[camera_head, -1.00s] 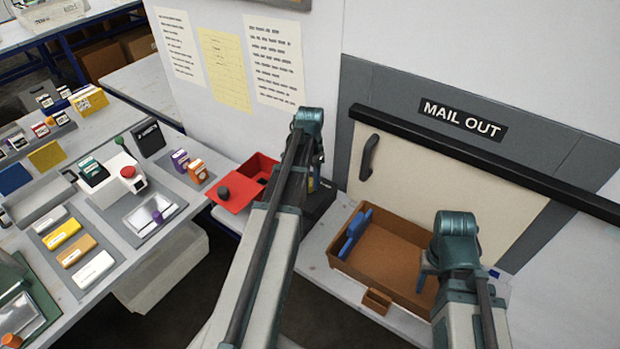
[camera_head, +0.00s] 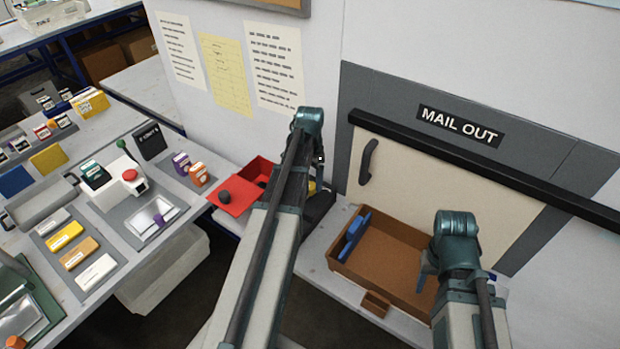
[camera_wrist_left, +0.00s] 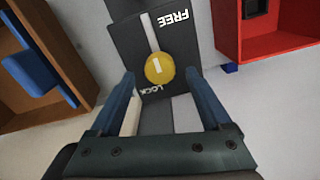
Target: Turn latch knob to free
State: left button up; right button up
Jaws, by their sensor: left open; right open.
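The latch knob (camera_wrist_left: 159,70) is round and yellow with a short white mark, on a dark plate (camera_wrist_left: 125,45) in the left wrist view. The word FREE is above it to the right and LOCK is just below it. A pale strip runs from the knob up the plate. My left gripper (camera_wrist_left: 160,76) is open, its two blue fingers on either side of the knob with gaps visible; I cannot tell their height above it. In the head view my left arm mostly hides the latch. My right gripper (camera_head: 424,277) is open over the brown tray's right side, partly hidden by its wrist.
The brown tray (camera_head: 385,288) holds blue pieces (camera_head: 352,238) at its left. A red open box (camera_head: 259,170) stands left of my left arm. The MAIL OUT hatch (camera_head: 420,185) is behind. A crowded workbench (camera_head: 110,215) fills the left.

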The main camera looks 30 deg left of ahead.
notch_tip(320, 180, up, 12)
jog(key=p, duration=1.1)
